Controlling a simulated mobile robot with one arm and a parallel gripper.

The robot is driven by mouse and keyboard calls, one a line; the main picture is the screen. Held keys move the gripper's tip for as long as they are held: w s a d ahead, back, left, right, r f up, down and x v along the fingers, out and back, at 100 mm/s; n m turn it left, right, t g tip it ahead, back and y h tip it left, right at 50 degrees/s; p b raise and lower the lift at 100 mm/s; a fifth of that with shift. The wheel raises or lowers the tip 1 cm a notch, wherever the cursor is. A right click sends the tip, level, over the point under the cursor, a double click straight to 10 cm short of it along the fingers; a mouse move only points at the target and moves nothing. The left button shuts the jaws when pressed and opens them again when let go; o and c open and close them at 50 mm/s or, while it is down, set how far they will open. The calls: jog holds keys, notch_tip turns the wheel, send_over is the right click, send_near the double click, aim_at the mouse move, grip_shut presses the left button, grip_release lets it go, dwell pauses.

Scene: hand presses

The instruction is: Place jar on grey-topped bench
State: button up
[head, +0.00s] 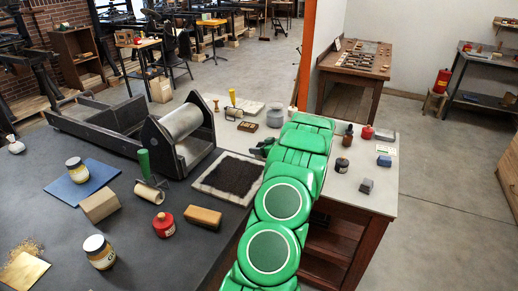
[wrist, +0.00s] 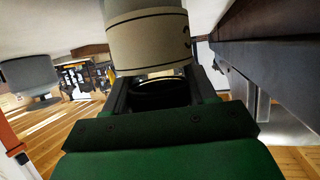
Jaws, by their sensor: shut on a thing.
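My gripper (head: 264,149) is at the end of my green arm, near the left part of the grey-topped bench (head: 350,202). In the wrist view my gripper (wrist: 160,92) is shut on a jar (wrist: 148,42) with a cream band and dark marks. In the head view the held jar is hidden or too small to make out, so I cannot tell whether it touches the bench. The bench has a pale grey top on a red-brown frame.
A grey pot (head: 275,115), a brown bottle (head: 348,135), a dark jar (head: 342,165) and small blocks (head: 367,186) stand on the bench. The dark table beside it holds a press roller (head: 181,121), an inked slab (head: 231,177) and two cream-banded jars (head: 99,252) (head: 77,171).

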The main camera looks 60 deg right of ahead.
jog(key=o, duration=1.2)
jog(key=shift+s+r, duration=0.25)
jog(key=shift+s, duration=0.2)
jog(key=v, duration=1.1)
jog(key=shift+a, duration=0.15)
